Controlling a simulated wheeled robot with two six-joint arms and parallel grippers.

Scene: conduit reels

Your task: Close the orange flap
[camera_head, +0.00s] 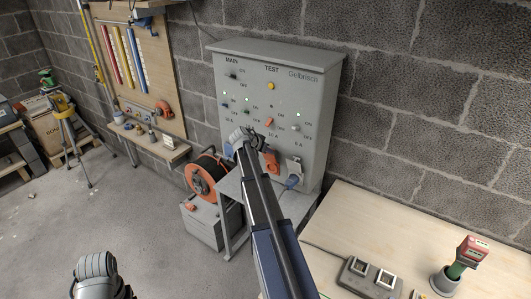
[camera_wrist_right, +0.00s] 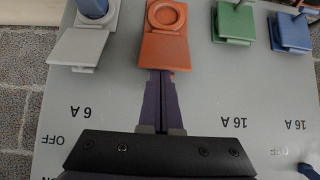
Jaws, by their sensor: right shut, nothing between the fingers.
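The orange flap (camera_head: 271,162) belongs to an orange socket on the grey test cabinet (camera_head: 320,110). In the right wrist view, which is upside down, the flap (camera_wrist_right: 163,50) is lifted and stands out from the panel, with the round socket opening bare beside it. My left wrist shows at the bottom left, fingers hidden.
A grey socket (camera_wrist_right: 85,30) with a blue plug sits on one side of the orange one. Green (camera_wrist_right: 234,22) and blue (camera_wrist_right: 291,32) sockets lie on the other. Switches line the panel above. An orange reel (camera_head: 203,180) stands left; a wooden table (camera_head: 400,225) lies right.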

